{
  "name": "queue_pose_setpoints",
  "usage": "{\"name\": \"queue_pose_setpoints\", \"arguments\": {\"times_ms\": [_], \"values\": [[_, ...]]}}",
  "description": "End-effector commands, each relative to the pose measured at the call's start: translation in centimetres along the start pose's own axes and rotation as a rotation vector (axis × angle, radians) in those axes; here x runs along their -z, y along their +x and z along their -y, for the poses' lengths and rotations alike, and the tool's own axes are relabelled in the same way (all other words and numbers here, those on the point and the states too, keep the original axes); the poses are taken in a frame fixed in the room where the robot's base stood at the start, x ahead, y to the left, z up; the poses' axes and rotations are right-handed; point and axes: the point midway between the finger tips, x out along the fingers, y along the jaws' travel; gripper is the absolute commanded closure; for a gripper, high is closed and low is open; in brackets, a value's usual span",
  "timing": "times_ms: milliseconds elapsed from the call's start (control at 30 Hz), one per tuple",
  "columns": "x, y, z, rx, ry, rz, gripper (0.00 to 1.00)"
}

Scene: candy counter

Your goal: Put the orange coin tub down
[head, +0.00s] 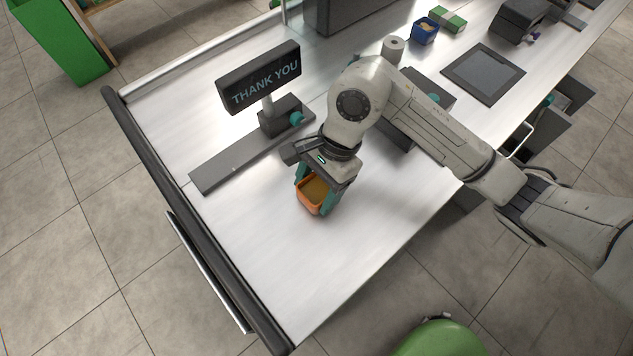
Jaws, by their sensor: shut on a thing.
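The orange coin tub (311,207) is a small open tub with a brownish-yellow content, in the middle of the head view. My gripper (318,195) points down over the counter, with its teal fingers on either side of the tub, shut on it. The tub is over the bare white counter top (260,230). I cannot tell whether its base touches the counter. The gripper body hides the tub's far side.
A "THANK YOU" sign (259,78) stands behind the gripper, with a long dark grey plate (225,167) to the left. A blue tub (425,31), a paper roll (392,49) and a dark flat pad (483,73) lie farther back. The counter's front left is clear.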

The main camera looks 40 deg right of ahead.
Motion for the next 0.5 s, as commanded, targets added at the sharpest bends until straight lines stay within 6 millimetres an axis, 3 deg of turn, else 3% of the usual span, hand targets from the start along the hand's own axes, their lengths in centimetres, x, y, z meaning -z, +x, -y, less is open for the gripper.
{"name": "queue_pose_setpoints", "arguments": {"times_ms": [467,500], "values": [[0.24,0.47,-0.01,0.0,0.0,-0.001,0.67],[0.17,0.3,-0.01,0.0,0.0,0.0,0.29]]}}
